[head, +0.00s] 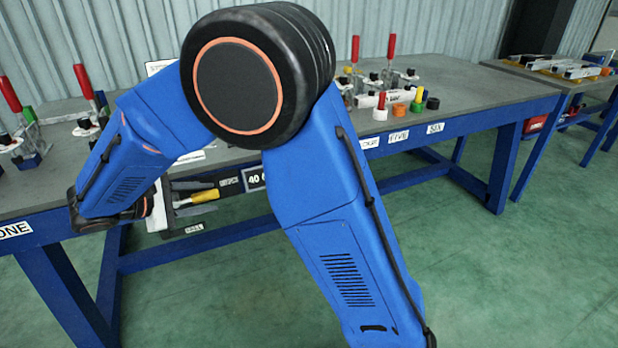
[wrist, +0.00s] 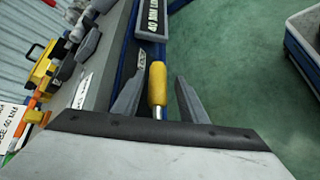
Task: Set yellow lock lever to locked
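The yellow lock lever (head: 205,196) shows in the head view below the table's front edge, sticking out to the right on a dark panel. In the wrist view the yellow handle (wrist: 157,82) with a short metal shank lies between the two grey fingers of my gripper (wrist: 161,78). The fingers are open, with a gap visible on each side of the handle. The lever's base is hidden behind my gripper's body in the wrist view. In the head view my gripper (head: 158,208) is low at the table front, partly hidden by my arm.
The workbench (head: 480,95) carries several toggle clamps with red handles (head: 391,46). A black label plate (wrist: 152,20) lies just beyond the lever. A second table (head: 560,72) stands at the right. A bin (wrist: 303,45) is at right in the wrist view. Green floor is open in front.

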